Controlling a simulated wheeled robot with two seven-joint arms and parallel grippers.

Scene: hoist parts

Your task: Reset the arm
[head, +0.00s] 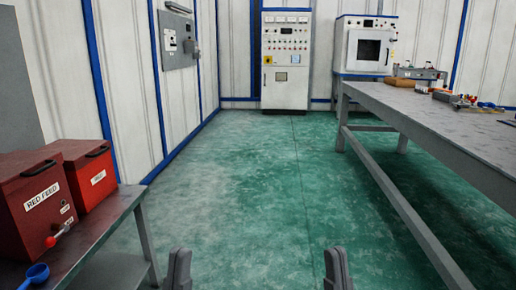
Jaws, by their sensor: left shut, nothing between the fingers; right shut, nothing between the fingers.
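My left gripper (179,268) shows at the bottom edge of the head view, left of the middle, above the green floor. My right gripper (337,268) shows at the bottom edge, right of the middle. Only the upper ends of both are in view. Both are shut and hold nothing. They are well apart from each other and touch no object that I can see. The rest of both arms is out of view.
A dark bench (112,222) at left bears two red boxes, the nearer labelled RED FEED (36,200), and a blue scoop (36,275). A long grey table (430,118) with tools stands at right. A control cabinet (286,88) stands at the back. The green floor between is clear.

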